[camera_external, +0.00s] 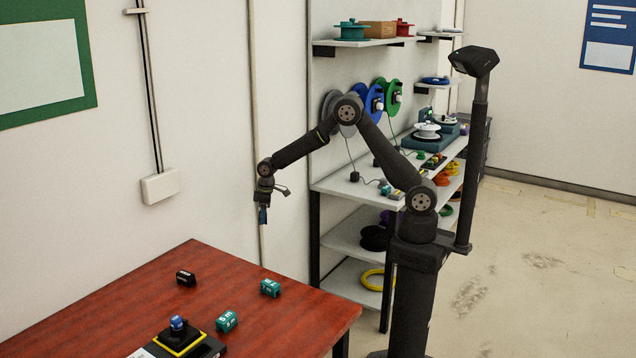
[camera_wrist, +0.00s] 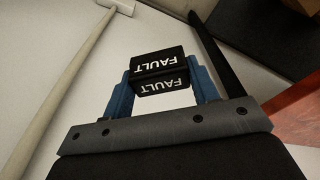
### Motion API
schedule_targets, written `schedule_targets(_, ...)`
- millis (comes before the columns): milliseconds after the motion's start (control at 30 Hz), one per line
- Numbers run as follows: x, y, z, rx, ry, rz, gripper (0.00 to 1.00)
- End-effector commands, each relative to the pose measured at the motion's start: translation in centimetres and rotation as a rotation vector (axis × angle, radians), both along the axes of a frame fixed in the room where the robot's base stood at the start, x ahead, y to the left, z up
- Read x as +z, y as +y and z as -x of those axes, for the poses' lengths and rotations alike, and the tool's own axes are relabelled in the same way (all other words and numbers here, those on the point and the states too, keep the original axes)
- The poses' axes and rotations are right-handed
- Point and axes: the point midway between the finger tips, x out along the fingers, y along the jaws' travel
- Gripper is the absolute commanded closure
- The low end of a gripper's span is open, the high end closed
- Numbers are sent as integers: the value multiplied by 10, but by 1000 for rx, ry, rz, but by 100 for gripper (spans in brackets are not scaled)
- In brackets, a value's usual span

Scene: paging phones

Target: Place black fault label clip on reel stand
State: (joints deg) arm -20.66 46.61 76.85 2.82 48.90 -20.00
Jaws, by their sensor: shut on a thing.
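In the wrist view, my gripper (camera_wrist: 160,78) has its blue fingers shut on a black fault label clip (camera_wrist: 155,89). The clip's two faces carry white FAULT lettering, upside down in the picture. In the external view my gripper (camera_external: 263,216) points down in the air beyond the red table and left of the shelf; the clip is too small to make out there. Large upright reels, one blue (camera_external: 371,100) and one green (camera_external: 391,96), stand at the shelf beyond my arm. I cannot tell for sure which stand is the reel stand.
On the red table (camera_external: 190,258) lie another black clip (camera_external: 186,278), two teal clips (camera_external: 270,287) (camera_external: 227,321), and a black-and-yellow base with a blue knob (camera_external: 180,338). The shelf top (camera_external: 345,186) holds small items and cables. Air around my gripper looks free.

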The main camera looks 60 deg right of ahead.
Motion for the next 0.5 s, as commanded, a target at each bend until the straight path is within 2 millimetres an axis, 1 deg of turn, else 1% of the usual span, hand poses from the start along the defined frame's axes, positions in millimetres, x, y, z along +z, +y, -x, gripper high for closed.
schedule_targets(33,10,29,-2,70,-4,-2,67)
schedule_targets(67,16,45,-2,111,-4,-2,67)
schedule_targets(100,25,65,-2,165,-3,-3,67)
schedule_targets(167,37,95,1,246,-3,-4,67)
schedule_targets(200,45,116,4,298,-3,-5,67)
schedule_targets(267,58,145,10,376,-2,-7,67)
schedule_targets(300,66,163,15,426,-3,-8,67)
schedule_targets(400,84,201,28,535,-1,-10,67)
schedule_targets(500,98,230,41,621,-1,-11,67)
